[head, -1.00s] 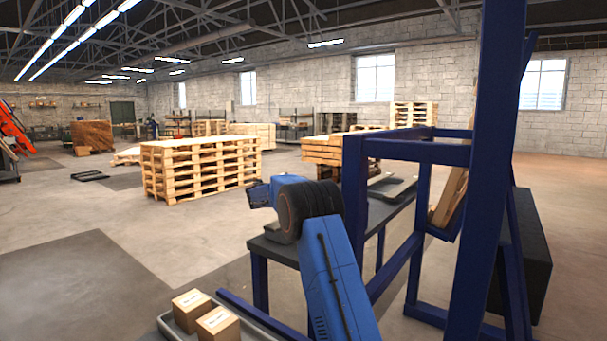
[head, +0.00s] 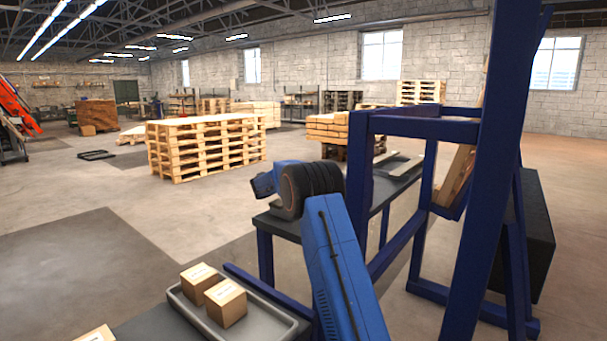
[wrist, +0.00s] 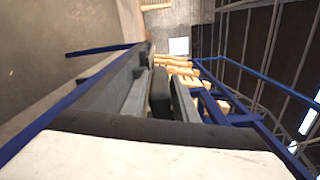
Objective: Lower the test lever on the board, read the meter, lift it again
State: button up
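No test lever, board or meter can be made out in either view. My blue arm with its black joint reaches up from the bottom of the head view, beside a dark table (head: 280,229) and a blue frame (head: 478,200). My gripper's fingers are not clear in the head view. In the wrist view, a white and black part fills the bottom, with grey and dark bars above it. I cannot tell whether the fingers are among them, or whether they are open.
A grey tray (head: 286,326) with small cartons (head: 227,302) lies at the bottom. Blue frame posts stand close at the right of my arm. A pallet stack (head: 205,150) stands further back left. The floor (head: 150,215) between is mostly clear.

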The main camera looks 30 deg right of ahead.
jog(key=shift+o, duration=0.9)
jog(key=v, duration=1.7)
jog(key=shift+a, duration=0.2)
